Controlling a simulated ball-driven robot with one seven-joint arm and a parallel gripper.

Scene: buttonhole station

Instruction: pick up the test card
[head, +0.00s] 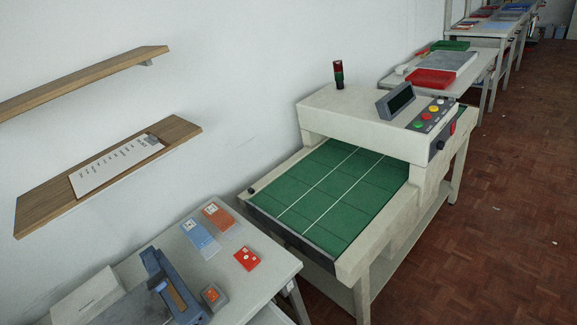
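Several small cards lie on the pale table at lower left, and I cannot tell which one is the test card. A light blue card (200,239) with a white print lies beside an orange card (217,217). A smaller red card (247,259) with white marks lies apart from them, nearer the table's right edge. A small orange-topped piece (212,295) sits at the front, beside a blue-grey device. The print on all of them is too small to read. My gripper is not in view.
A blue-grey device (160,280) and a pale box (88,295) stand on the table (280,265). Right of it is a conveyor machine with a green belt (335,190). A wooden shelf (40,205) holds a white sheet (115,168). The brown floor at right is open.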

